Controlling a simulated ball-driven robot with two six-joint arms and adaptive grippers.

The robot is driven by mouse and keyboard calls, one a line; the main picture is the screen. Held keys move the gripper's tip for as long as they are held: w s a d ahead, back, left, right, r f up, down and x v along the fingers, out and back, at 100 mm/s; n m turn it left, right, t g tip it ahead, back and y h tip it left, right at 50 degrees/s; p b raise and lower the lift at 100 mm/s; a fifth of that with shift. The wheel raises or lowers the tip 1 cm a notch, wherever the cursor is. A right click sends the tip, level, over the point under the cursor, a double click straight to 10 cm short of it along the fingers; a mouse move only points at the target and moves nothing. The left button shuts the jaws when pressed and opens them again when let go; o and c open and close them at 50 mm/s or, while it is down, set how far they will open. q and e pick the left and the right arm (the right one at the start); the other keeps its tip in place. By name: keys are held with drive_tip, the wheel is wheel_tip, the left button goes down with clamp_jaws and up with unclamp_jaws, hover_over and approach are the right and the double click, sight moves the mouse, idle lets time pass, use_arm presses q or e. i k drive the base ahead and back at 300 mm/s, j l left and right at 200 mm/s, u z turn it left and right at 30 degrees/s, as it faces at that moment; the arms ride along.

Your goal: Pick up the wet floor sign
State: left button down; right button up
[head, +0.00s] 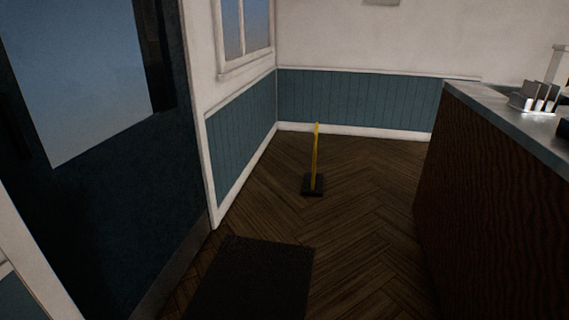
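The wet floor sign (315,158) is a thin yellow upright piece on a dark base. It stands upright on the wooden floor near the far corner, seen almost edge-on, so its face does not show. Nothing touches it. Neither of my grippers is in the head view.
A dark mat (252,280) lies on the floor in front. A dark door (100,190) with a glass pane is at the left. A wood-sided counter (490,190) stands at the right, with a metal holder (536,98) on top. The floor (360,220) between is clear.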

sight(313, 183)
drive_tip(key=i, duration=4.25)
drive_tip(key=i+j+z, duration=0.1)
drive_tip(key=i+z, duration=0.15)
drive_tip(key=i+j+z, duration=0.25)
drive_tip(key=i, duration=0.2)
drive_tip(key=l, duration=0.1)
